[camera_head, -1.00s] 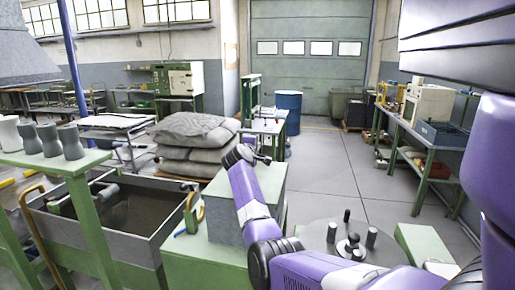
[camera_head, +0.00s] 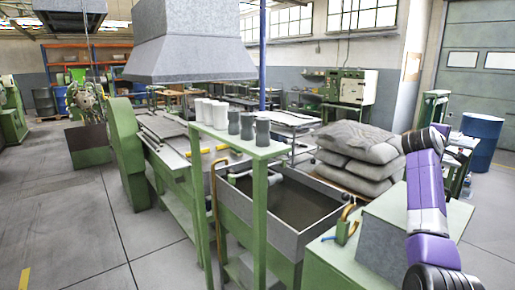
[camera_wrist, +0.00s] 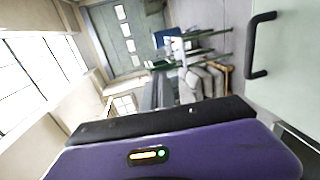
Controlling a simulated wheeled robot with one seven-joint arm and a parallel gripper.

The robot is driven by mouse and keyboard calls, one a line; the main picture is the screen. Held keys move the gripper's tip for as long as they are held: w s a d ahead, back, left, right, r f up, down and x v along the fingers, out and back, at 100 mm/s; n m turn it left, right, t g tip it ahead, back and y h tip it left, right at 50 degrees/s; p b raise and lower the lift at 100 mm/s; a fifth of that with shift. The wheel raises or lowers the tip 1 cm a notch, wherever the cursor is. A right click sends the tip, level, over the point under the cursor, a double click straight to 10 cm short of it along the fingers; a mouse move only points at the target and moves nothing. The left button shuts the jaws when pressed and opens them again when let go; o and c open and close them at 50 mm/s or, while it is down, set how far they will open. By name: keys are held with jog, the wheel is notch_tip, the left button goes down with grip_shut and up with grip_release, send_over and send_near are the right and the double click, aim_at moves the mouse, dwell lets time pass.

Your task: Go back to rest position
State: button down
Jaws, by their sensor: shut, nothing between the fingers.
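The gripper looks shut and empty. Its fingers do not show in the wrist view, where a purple and black part of my own arm with a small lit display fills the bottom.
A grey basin (camera_head: 290,222) and a green stand (camera_head: 258,150) with several grey and white cups are left of the arm. Stacked sacks (camera_head: 360,155) and a blue barrel (camera_head: 480,140) are behind. Open floor (camera_head: 90,220) lies at left. The wrist view shows a black handle (camera_wrist: 258,45).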

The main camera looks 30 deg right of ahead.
notch_tip(320, 180, up, 6)
jog(key=w+f+m+t+h, duration=0.1)
jog(key=w+m+t+h, duration=0.1)
jog(key=w+a+f+t, duration=0.2)
jog(key=w+a+t, duration=0.15)
jog(key=a, duration=0.35)
jog(key=a+f+t+y, duration=0.25)
jog(key=a+f, duration=0.45)
jog(key=a, duration=0.4)
jog(key=a+f+t+y, duration=0.2)
jog(key=a+f+t, duration=0.2)
jog(key=a+f, duration=0.55)
jog(key=a+f+t+y, duration=0.2)
jog(key=a+f+t, duration=0.25)
jog(key=a, duration=0.85)
jog(key=s+a+f+y, duration=0.3)
jog(key=s+a, duration=0.4)
jog(key=a, duration=0.2)
jog(key=s+a+f+y, duration=0.35)
jog(key=s+a, duration=0.25)
jog(key=a, duration=0.4)
jog(key=s+a+f+g+y, duration=0.1)
jog(key=s+a+f+y, duration=0.1)
jog(key=s+a, duration=0.3)
jog(key=s+a+f+n+g+y, duration=0.1)
jog(key=s+a, duration=0.5)
jog(key=s, duration=0.8)
jog(key=shift+s+a+f+g+y, duration=0.15)
jog(key=shift+a+f+g+y, duration=0.25)
jog(key=shift+y, duration=0.6)
